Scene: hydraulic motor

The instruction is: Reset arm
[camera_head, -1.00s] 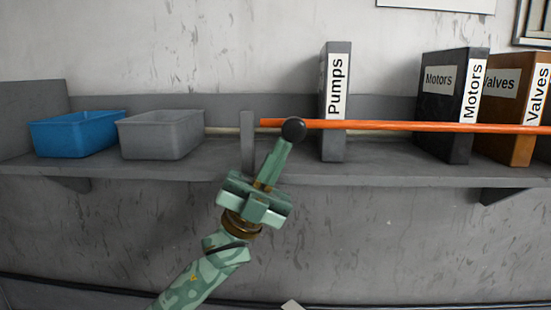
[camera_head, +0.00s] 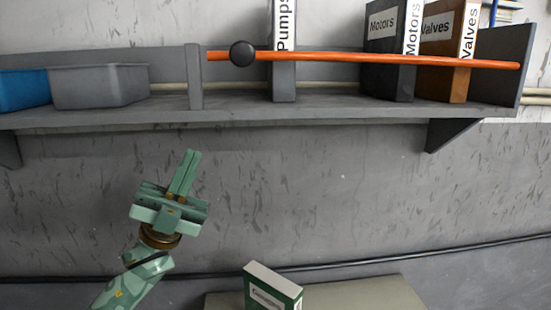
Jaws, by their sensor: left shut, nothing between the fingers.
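My left gripper (camera_head: 191,158) is green and comes in from the lower left. Its two fingers are together, point up and hold nothing. It is below the grey wall shelf (camera_head: 330,109), apart from it, in front of the bare wall. An orange rod (camera_head: 380,58) with a black ball (camera_head: 242,54) near its left end runs across the front of the shelf, above and to the right of the gripper. My right gripper is not in view.
A blue bin (camera_head: 22,88) and a grey bin (camera_head: 98,85) stand on the shelf's left. Binders labelled Pumps (camera_head: 284,75), Motors (camera_head: 390,60) and Valves (camera_head: 446,70) stand to the right. Below, a green and white box (camera_head: 272,290) sits by a grey-beige surface (camera_head: 375,294).

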